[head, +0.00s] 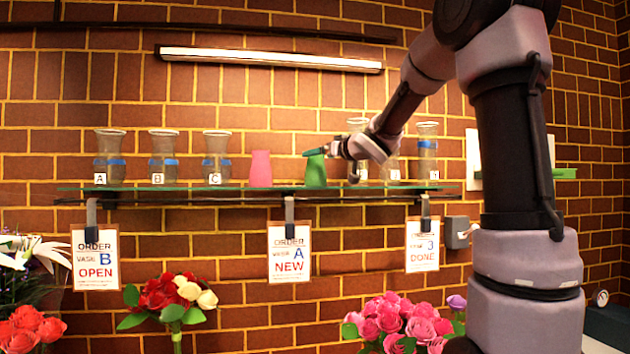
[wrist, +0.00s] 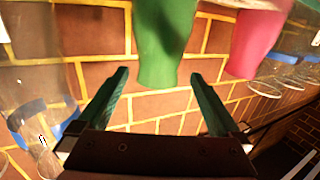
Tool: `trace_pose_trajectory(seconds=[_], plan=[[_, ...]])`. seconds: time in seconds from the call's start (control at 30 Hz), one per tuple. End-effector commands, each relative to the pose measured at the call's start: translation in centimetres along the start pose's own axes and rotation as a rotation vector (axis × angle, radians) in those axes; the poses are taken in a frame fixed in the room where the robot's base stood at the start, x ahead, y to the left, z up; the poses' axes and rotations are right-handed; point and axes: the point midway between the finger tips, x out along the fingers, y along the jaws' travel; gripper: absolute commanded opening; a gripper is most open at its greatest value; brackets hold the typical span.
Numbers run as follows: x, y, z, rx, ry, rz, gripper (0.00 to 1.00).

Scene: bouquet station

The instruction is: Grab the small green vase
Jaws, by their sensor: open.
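The small green vase (head: 315,173) stands upright on the glass shelf (head: 225,187), right of the pink vase (head: 261,168). In the head view my gripper (head: 317,152) is at its upper right, with a green finger by its top. In the wrist view the green vase (wrist: 166,40) comes in from the top edge, and its near end lies between the tips of my open gripper (wrist: 158,74). A gap shows on each side of it there. Whether a finger touches the vase cannot be told.
Clear glass vases with blue bands, one of them labelled C (head: 216,157), stand at the shelf's left. More glass vases, such as the rightmost one (head: 427,150), stand close behind or beside my wrist. Order cards (head: 289,252) hang below, above bunches of flowers (head: 172,300).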

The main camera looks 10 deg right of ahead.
Motion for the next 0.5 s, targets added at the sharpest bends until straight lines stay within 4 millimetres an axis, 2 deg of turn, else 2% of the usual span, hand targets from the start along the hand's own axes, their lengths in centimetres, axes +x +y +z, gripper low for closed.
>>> trace_pose_trajectory(seconds=[0.1,0.2,0.5], plan=[[2.0,0.2,0.2,0.002,-0.002,-0.001,1.0],[3.2,0.2,0.1,0.002,-0.001,0.0,1.0],[3.7,0.2,0.1,0.0,-0.001,0.001,1.0]])
